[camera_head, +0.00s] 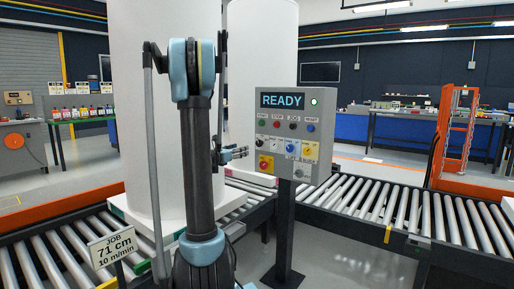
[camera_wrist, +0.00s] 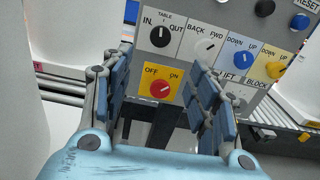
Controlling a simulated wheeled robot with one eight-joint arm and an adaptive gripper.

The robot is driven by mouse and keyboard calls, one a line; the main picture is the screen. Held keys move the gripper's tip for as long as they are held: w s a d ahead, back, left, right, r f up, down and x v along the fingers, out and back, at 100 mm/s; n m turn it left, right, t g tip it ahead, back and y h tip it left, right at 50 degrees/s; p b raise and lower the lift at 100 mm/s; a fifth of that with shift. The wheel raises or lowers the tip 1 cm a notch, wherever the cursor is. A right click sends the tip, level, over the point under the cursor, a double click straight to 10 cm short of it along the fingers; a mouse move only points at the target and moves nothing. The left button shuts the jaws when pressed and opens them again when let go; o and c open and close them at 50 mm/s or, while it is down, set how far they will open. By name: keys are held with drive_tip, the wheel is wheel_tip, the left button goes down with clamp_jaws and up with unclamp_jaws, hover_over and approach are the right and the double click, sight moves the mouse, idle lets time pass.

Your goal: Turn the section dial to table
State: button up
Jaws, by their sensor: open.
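The section dial (camera_wrist: 159,36) is a black knob on a white plate marked IN, TABLE and OUT, at the top middle of the wrist view. Its pointer is too small to read surely. It sits on the grey control panel (camera_head: 313,110), whose screen reads READY. My gripper (camera_wrist: 160,78) is open and empty, its two blue-padded fingers apart below the dial plate. In the head view my gripper (camera_head: 241,152) is just left of the panel, beside its lower half. The red OFF/ON switch (camera_wrist: 160,88) on a yellow plate shows between the fingers.
Beside the dial are a white BACK/FWD knob (camera_wrist: 200,50), a blue DOWN/UP lift knob (camera_wrist: 236,60) and a yellow block knob (camera_wrist: 274,69). Push buttons line the panel above.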

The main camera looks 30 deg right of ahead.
sight(258, 144)
drive_tip(key=x, duration=1.7)
drive_tip(key=shift+w+d, duration=0.1)
drive_tip(key=shift+c, duration=0.3)
drive_tip(key=c, duration=1)
